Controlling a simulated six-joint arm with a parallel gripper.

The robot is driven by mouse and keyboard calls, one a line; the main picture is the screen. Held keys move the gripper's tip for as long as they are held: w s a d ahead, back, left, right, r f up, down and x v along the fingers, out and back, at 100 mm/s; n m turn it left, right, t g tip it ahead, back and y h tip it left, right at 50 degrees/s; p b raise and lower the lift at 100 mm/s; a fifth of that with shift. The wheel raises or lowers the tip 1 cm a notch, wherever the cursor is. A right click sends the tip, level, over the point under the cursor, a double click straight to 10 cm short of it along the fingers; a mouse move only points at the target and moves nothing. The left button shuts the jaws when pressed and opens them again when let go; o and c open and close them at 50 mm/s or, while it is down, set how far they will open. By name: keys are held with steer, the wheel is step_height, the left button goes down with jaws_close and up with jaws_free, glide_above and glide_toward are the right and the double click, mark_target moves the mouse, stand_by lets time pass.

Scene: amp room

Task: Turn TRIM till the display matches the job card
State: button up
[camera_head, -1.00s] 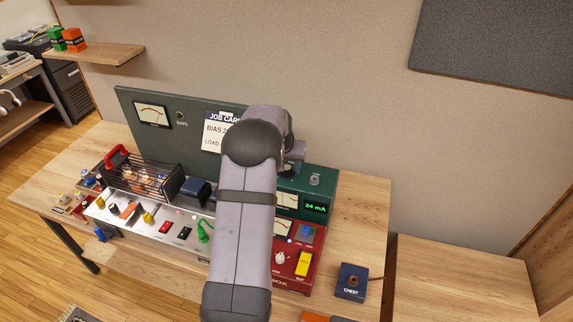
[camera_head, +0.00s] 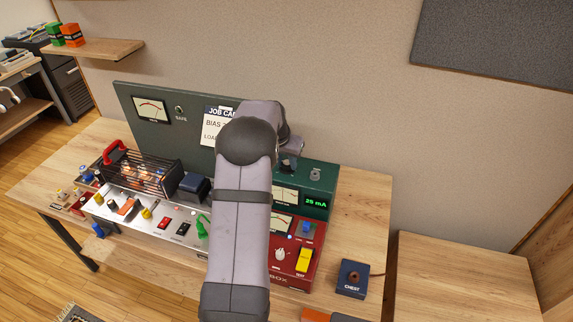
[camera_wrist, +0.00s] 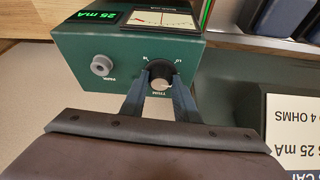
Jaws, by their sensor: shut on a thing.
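The black TRIM knob (camera_wrist: 161,71) is on the top of a green meter box (camera_wrist: 75,85), which shows upside down in the wrist view. My gripper (camera_wrist: 160,82) is shut on the knob, one finger on each side. In the head view my arm hides much of this grip. The green display (camera_head: 316,203) reads 25 mA, and so does its wrist view image (camera_wrist: 98,18). The job card (camera_head: 216,127) is partly behind my arm; in the wrist view its printing (camera_wrist: 290,140) shows 25 mA and 4 OHMS.
A grey PARK knob (camera_wrist: 100,65) sits beside TRIM on the same box. A red box with a yellow switch (camera_head: 305,259) stands in front. A chassis with a red-handled cage (camera_head: 140,175) is left. A blue CHEST box (camera_head: 353,278) stands at right.

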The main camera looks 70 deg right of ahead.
mark_target(283, 176)
stand_by(0.3)
steer(key=o, duration=1)
steer(key=shift+o, duration=0.2)
steer(key=shift+r, duration=0.15)
steer(key=b+v, duration=0.2)
steer(key=v, duration=0.5)
steer(key=shift+b, duration=0.35)
steer(key=shift+a, duration=0.1)
